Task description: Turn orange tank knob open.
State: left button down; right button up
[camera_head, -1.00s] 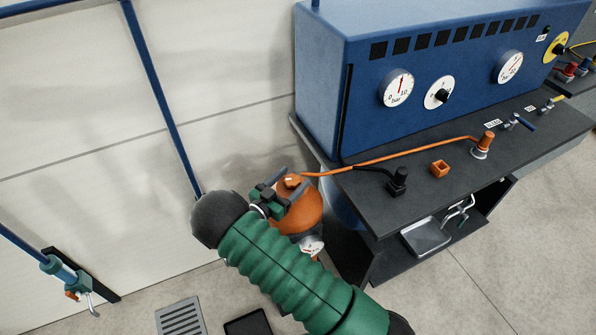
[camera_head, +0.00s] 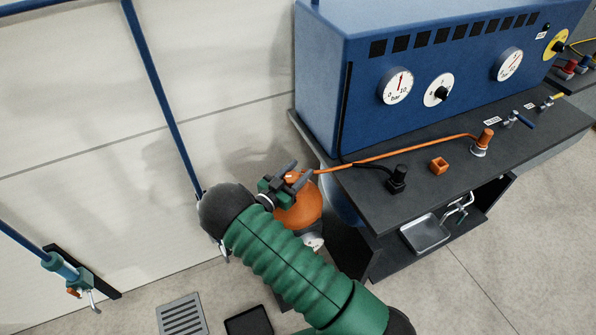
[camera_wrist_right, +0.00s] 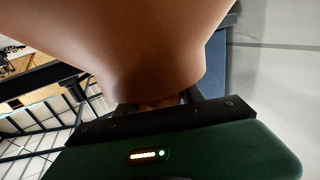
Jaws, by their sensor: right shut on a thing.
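The orange tank (camera_head: 301,211) stands on the floor at the left end of the dark bench; its rounded orange side fills the upper part of the right wrist view (camera_wrist_right: 150,45). My right gripper (camera_head: 289,176) is at the top of the tank, its two dark fingers on either side of the small orange knob (camera_head: 292,177). The fingers are shut on the knob, which they partly hide. In the right wrist view the gripper's green body lies below the tank and the grip is mostly hidden. My left gripper does not show.
An orange hose (camera_head: 400,153) runs from the tank top across the bench (camera_head: 455,190) to an orange fitting (camera_head: 483,143). A blue gauge cabinet (camera_head: 330,85) stands on the bench. A blue pipe (camera_head: 160,95) runs along the wall behind my wrist.

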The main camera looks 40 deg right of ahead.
jog(key=shift+w+r+n+t, duration=0.1)
jog(key=shift+n+t, duration=0.3)
jog(key=shift+t, duration=0.2)
jog(key=n+t, duration=0.1)
jog(key=t+y, duration=0.1)
jog(key=shift+w+a+n+t+p, duration=0.1)
jog(key=shift+w+n+t+p, duration=0.1)
jog(key=shift+n+t+p, duration=0.2)
jog(key=n+t+y, duration=0.2)
jog(key=t, duration=0.1)
jog(key=shift+w+a+n+t, duration=0.15)
jog(key=shift+w+n+t, duration=0.15)
jog(key=n+t+y, duration=0.3)
jog(key=shift+w+a+t+y, duration=0.25)
jog(key=shift+w+t+y, duration=0.05)
jog(key=shift+t+y, duration=0.1)
jog(key=shift+w+a+n+t+y+b, duration=0.15)
jog(key=shift+n+t+y, duration=0.35)
jog(key=shift+n+y, duration=0.35)
jog(key=shift+w+a+n+t+y+b, duration=0.1)
jog(key=shift+a+n+t+y, duration=0.1)
jog(key=shift+n+t+y, duration=0.65)
jog(key=shift+w+a+n+t+y+b, duration=0.15)
jog(key=shift+n+y, duration=0.45)
jog(key=shift+y, duration=0.6)
jog(key=o, duration=1.4)
jog(key=shift+s, duration=0.1)
